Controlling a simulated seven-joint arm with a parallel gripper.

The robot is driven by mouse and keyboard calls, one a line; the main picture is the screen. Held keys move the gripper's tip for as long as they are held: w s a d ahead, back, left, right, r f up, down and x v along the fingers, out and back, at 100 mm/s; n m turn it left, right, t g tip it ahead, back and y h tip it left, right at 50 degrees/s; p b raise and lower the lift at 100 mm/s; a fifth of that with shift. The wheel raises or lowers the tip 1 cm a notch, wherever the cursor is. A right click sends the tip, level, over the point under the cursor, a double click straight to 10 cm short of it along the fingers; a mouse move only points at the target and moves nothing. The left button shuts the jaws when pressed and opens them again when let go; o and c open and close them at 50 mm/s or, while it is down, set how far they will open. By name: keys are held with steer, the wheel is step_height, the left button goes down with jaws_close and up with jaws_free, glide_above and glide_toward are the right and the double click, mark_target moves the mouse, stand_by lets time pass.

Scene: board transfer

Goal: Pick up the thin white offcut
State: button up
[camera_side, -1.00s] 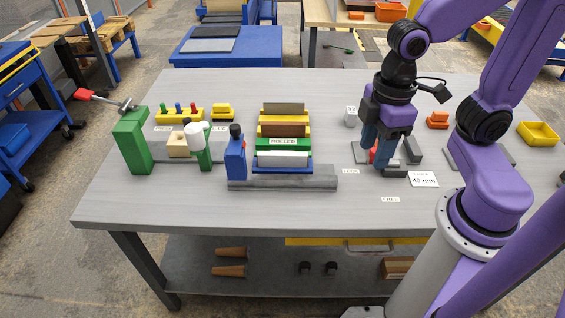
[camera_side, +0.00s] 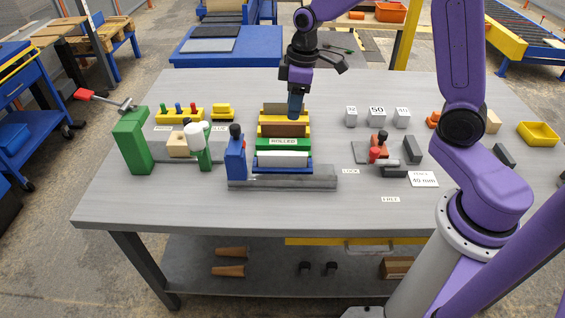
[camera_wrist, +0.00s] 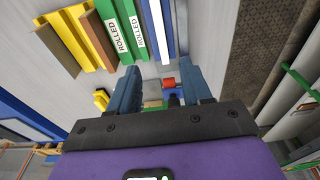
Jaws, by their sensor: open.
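The thin white offcut (camera_side: 283,160) lies in a blue holder (camera_side: 259,168) at the front of a row of coloured boards in the side view. In the wrist view a narrow white strip (camera_wrist: 156,16) shows between blue edges near the top. My gripper (camera_side: 296,114) is above the back right part of the row, behind the white offcut, pointing down. The wrist view shows its two blue fingers (camera_wrist: 161,74) apart with nothing held between them.
Behind the white offcut stand a green board (camera_side: 267,144) labelled ROLLED, a brown board (camera_side: 284,130) and yellow supports. A blue upright block (camera_side: 235,160) is close on the left. A red-handled fixture (camera_side: 376,155) and grey blocks (camera_side: 377,116) are on the right. The front table area is clear.

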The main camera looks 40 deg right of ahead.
glide_above(283, 153)
steer(key=s, duration=0.1)
steer(key=f, duration=1)
steer(key=shift+d+f, duration=0.4)
steer(key=shift+w+a+f, duration=0.15)
steer(key=shift+a+f, duration=0.05)
steer(key=shift+f, duration=0.8)
steer(key=shift+w+a+f, duration=0.15)
steer(key=shift+w+f, duration=0.05)
steer(key=shift+f, duration=0.75)
steer(key=shift+w+a+f, duration=0.15)
steer(key=shift+a+f, duration=0.05)
steer(key=shift+f, duration=0.8)
jaws_close()
